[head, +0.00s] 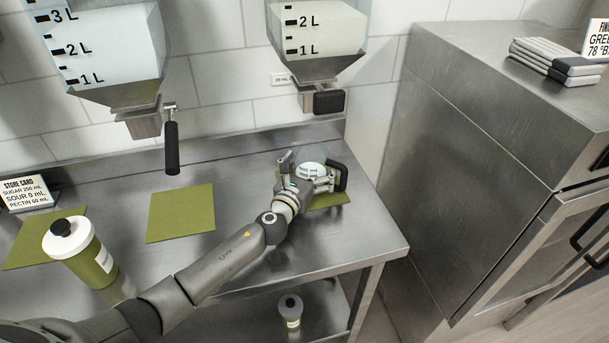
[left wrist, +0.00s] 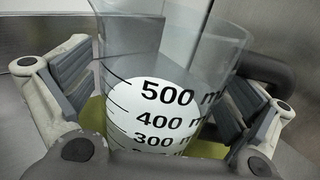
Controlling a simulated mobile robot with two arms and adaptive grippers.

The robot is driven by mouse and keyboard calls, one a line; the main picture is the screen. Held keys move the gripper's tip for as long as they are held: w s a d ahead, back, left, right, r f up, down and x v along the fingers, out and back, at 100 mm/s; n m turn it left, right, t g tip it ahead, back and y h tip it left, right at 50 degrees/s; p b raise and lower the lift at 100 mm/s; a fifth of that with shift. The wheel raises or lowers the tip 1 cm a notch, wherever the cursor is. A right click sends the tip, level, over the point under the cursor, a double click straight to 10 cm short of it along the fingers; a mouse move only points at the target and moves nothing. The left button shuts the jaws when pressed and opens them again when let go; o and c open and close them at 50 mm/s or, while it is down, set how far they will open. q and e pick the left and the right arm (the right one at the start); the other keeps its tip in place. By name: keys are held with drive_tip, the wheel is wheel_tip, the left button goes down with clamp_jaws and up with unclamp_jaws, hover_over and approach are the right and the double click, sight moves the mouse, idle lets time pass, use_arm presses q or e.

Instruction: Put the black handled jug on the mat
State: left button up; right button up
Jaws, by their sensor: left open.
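The clear jug (head: 311,168) has a black handle (head: 342,177) on its right side and a white scale panel. It stands upright over the right green mat (head: 328,202); the gripper hides its base in the head view. The left wrist view shows the jug (left wrist: 165,105) close up, with green mat (left wrist: 95,115) around its lower part. I cannot tell if its base touches the mat. My left gripper (head: 308,180) is open, with one finger on each side of the jug. My right gripper is not in view.
Two hoppers (head: 112,60) (head: 318,35) hang above the table. A green canister (head: 98,262) stands at the left, another (head: 290,312) on the lower shelf. The middle green mat (head: 180,213) is bare. A steel cabinet (head: 470,130) stands close on the right.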

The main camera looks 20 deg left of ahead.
use_arm(q)
drive_tip(key=s, duration=0.8)
drive_tip(key=s+a, duration=0.1)
drive_tip(key=s, duration=0.3)
drive_tip(key=shift+a+r+b, duration=0.1)
drive_tip(key=shift+b, duration=0.25)
